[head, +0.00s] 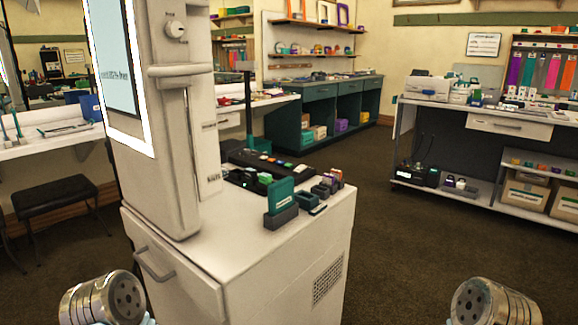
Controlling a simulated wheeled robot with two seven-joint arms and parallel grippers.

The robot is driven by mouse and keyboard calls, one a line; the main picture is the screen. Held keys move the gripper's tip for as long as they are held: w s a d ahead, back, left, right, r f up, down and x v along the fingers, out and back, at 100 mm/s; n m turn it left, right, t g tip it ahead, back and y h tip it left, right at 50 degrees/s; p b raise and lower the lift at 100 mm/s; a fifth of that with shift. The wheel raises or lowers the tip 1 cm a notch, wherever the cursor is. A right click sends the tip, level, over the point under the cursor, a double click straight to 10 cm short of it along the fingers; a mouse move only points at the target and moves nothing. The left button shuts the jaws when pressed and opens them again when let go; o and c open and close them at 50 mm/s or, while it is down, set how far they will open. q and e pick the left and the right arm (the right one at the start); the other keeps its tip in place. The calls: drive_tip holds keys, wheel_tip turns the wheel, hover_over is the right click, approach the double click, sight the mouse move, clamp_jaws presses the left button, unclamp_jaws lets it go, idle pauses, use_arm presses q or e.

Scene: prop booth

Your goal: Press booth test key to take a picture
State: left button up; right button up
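The photo booth (171,110) is a tall white unit with a lit screen (113,60) on its left side, on a white cabinet (245,245) in front of me. On the cabinet top, behind the small items, a dark panel (243,158) carries several small coloured keys. I cannot tell which one is the test key; labels are too small to read. Rounded metal parts of my two arms show at the bottom left and bottom right, low and apart from the cabinet. No gripper fingers are in view.
A green block in a grey stand (281,202) and several small items (327,187) crowd the cabinet's near right corner. A drawer handle (155,264) juts from its front. A black stool (54,195) stands left, a white workbench (490,122) right. Carpet to the right is clear.

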use_arm(q)
clamp_jaws()
idle(1.5)
